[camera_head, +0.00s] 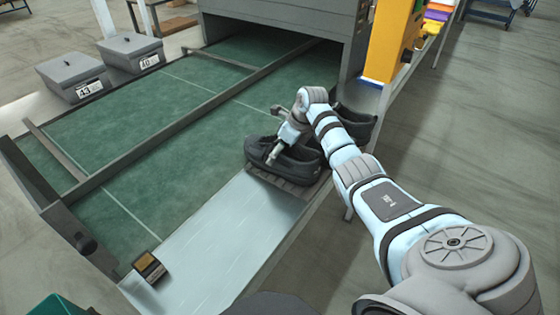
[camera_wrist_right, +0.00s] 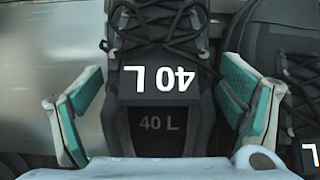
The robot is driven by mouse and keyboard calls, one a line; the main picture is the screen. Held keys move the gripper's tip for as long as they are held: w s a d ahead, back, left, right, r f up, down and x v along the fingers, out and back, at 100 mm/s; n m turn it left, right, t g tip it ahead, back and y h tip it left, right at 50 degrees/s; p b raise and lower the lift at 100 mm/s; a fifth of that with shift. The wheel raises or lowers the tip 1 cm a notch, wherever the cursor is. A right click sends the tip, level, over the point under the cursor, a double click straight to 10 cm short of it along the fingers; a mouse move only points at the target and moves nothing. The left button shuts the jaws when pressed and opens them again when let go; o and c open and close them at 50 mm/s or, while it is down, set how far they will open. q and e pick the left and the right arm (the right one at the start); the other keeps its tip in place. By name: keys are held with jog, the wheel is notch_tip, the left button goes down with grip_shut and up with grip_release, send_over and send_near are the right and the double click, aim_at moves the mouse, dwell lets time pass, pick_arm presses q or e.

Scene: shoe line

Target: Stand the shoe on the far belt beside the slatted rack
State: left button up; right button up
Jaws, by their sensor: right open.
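A black lace-up shoe (camera_head: 298,165) stands upright at the slatted rack (camera_head: 290,189), on the near metal strip. The green belt (camera_head: 215,135) lies beyond the strip, split by a metal rail. My left gripper is not in view.
A second black shoe (camera_head: 357,124) stands behind, partly hidden by my right arm. Lidded grey boxes marked 43 (camera_head: 72,75) and 40 (camera_head: 130,50) stand at the far left. A small dark box (camera_head: 149,268) sits at the strip's near end. A grey machine housing (camera_head: 285,35) spans the back.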

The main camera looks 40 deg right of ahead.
jog(key=shift+w+f, duration=0.2)
jog(key=shift+f, duration=0.05)
jog(key=c, duration=1.1)
jog(key=shift+c, duration=1)
jog(key=shift+r, duration=0.15)
